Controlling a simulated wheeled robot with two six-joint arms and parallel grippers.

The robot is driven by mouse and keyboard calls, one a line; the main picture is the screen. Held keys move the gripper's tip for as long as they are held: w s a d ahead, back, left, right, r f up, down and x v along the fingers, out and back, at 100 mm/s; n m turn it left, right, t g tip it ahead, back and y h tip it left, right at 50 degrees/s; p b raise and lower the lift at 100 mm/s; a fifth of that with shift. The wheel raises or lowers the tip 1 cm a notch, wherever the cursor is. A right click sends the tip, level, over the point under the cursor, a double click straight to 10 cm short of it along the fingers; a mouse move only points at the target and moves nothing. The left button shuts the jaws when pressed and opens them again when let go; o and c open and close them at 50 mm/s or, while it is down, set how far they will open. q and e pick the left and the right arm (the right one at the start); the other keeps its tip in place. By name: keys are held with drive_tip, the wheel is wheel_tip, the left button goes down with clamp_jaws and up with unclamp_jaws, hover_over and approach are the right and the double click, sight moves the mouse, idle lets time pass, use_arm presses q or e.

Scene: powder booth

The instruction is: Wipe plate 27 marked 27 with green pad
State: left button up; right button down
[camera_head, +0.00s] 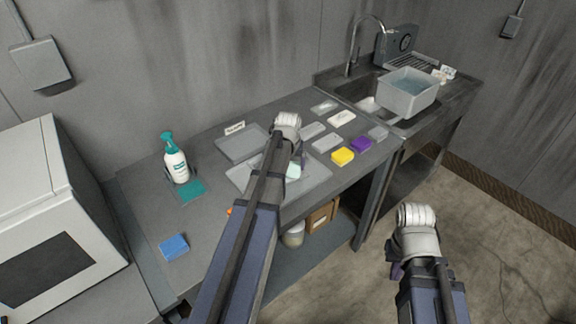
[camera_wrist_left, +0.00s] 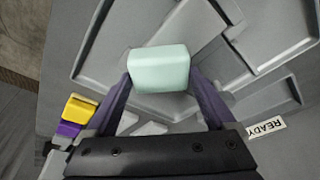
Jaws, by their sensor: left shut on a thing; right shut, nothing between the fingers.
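My left gripper (camera_head: 296,166) is shut on a pale mint-green pad (camera_wrist_left: 158,70) and holds it over the grey tray (camera_head: 317,181) on the bench. Part of the pad (camera_head: 294,171) shows beside my left wrist in the head view. Several grey plates lie to the right of the tray, among them one plate (camera_head: 326,143), a second (camera_head: 312,130) and a paler one (camera_head: 341,118). I cannot read a 27 on any of them. My right gripper (camera_head: 396,270) is shut and empty, off the front of the bench over the floor.
A yellow block (camera_head: 342,157) and a purple block (camera_head: 361,145) sit near the bench's front edge. A spray bottle (camera_head: 175,160), teal cloth (camera_head: 190,189) and blue sponge (camera_head: 174,247) are at left. A READY label (camera_wrist_left: 266,128) stands behind. A water tub (camera_head: 408,94) is by the sink.

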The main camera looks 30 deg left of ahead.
use_arm(q)
wheel_tip(320, 180, up, 6)
drive_tip(key=p, duration=0.6)
wheel_tip(320, 180, up, 3)
drive_tip(key=p, duration=0.3)
idle(0.4)
idle(0.4)
